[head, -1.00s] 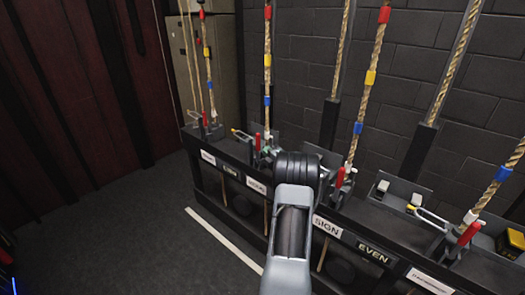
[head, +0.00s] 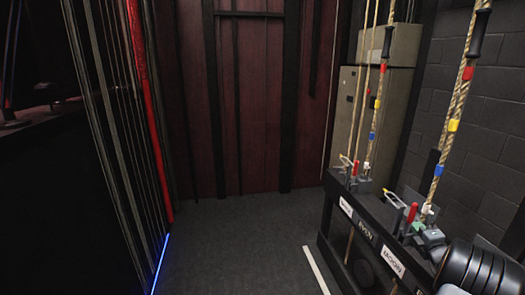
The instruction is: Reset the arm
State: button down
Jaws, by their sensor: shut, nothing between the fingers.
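The black rail (head: 336,238) runs along the right, with labels, red handles (head: 411,213) and ropes (head: 452,110). A beige cabinet (head: 390,45) stands behind it. Dark red panels (head: 255,100) close the back. Grey floor (head: 235,250) is clear in the middle.

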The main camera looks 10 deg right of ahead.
jog(key=w+a+r+n+g+y+p, duration=0.1)
jog(key=a+r+n+g+y+p, duration=0.3)
jog(key=a+n, duration=0.8)
jog(key=w+a+r+n+g+y, duration=0.15)
jog(key=a+r+n+y, duration=0.65)
jog(key=a, duration=0.8)
jog(key=s+a+r+n+g+h+p, duration=0.1)
jog(key=s+a+n+g+h+p, duration=0.15)
jog(key=s+a+n+g, duration=0.7)
jog(key=s+a+r+n+h+p, duration=0.1)
jog(key=s+a+n+h+p, duration=0.1)
jog(key=s+n, duration=0.5)
jog(key=s+a+r+n+h+p, duration=0.1)
jog(key=s+a+n+h, duration=0.3)
jog(key=n, duration=1.3)
jog(key=shift+s+a+r+n+t+p, duration=0.4)
jog(key=shift+s+a+p, duration=0.25)
jog(key=shift+s, duration=1.25)
jog(key=shift+s, duration=0.1)
